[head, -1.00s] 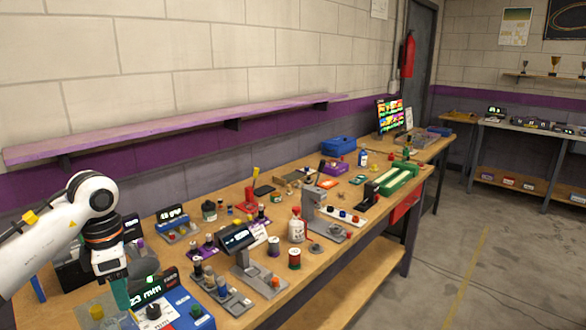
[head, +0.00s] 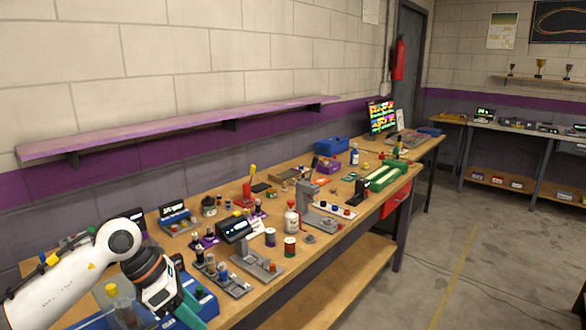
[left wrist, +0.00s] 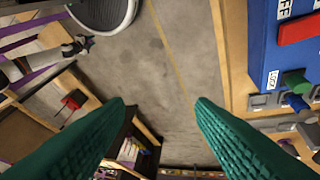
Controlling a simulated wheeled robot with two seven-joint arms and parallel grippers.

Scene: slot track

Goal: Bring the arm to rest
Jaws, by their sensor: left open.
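My left arm comes in low at the left of the head view. Its green-fingered left gripper (head: 188,310) hangs near the workbench's front edge, partly cut by the frame's bottom.
The wooden workbench (head: 262,293) is crowded: a dark display unit (head: 234,228), a white bottle (head: 291,218), a grey stand (head: 304,192) and small jars. A purple shelf (head: 180,127) runs along the wall above. The concrete floor (head: 480,250) to the right is clear.

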